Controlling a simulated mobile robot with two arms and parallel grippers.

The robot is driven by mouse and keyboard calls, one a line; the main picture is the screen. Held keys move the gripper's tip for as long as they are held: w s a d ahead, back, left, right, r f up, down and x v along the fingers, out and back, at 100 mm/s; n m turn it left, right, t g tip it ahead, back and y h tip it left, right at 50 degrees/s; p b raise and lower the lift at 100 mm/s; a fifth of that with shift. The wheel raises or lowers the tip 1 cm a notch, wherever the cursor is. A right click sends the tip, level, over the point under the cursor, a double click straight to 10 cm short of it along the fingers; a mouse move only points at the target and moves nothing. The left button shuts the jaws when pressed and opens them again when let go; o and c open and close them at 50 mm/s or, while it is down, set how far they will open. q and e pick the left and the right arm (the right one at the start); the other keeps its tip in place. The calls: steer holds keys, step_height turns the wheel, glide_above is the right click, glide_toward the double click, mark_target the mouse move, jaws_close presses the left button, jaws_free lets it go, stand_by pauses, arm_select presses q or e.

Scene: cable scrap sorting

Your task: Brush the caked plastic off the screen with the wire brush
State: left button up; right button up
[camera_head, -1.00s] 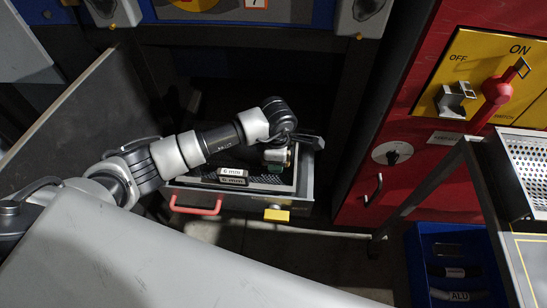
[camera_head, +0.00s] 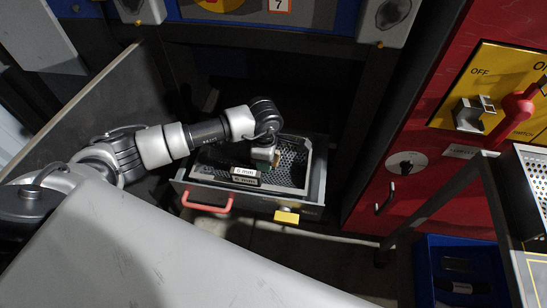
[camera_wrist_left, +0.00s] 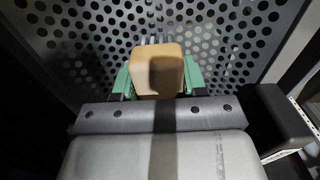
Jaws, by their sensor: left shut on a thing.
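The screen (camera_head: 291,173) is a dark perforated metal plate lying in an open drawer. It also fills the background of the left wrist view (camera_wrist_left: 225,25). My left gripper (camera_head: 264,153) is over the screen, with green fingers shut on the wire brush (camera_wrist_left: 157,72). The brush has a tan block-shaped body, and a few thin bristles show at its far edge against the screen. I cannot tell whether the bristles touch the plate. No caked plastic can be clearly made out; the brush and gripper hide part of the plate. My right gripper is not in view.
The drawer has a red handle (camera_head: 207,207) and a yellow tag (camera_head: 286,217). A red cabinet with a switch panel (camera_head: 500,90) stands right. A blue bin (camera_head: 425,270) and a metal-framed stand (camera_head: 480,185) are at lower right. A large grey surface (camera_head: 150,260) fills the foreground.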

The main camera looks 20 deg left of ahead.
mark_target(239, 161)
arm_select(q)
steer(key=shift+s+a, duration=0.15)
steer(key=shift+a, duration=0.35)
steer(key=shift+s+a, duration=0.15)
steer(key=shift+a, duration=0.5)
steer(key=shift+s+a, duration=0.2)
steer(key=shift+a, duration=0.7)
steer(key=shift+s+a, duration=0.1)
steer(key=shift+a, duration=0.4)
steer(key=shift+s+a, duration=0.2)
steer(key=shift+a, duration=0.55)
steer(key=shift+s+a, duration=0.15)
steer(key=shift+a, duration=0.2)
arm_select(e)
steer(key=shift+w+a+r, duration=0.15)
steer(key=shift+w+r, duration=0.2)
arm_select(q)
steer(key=shift+r, duration=0.1)
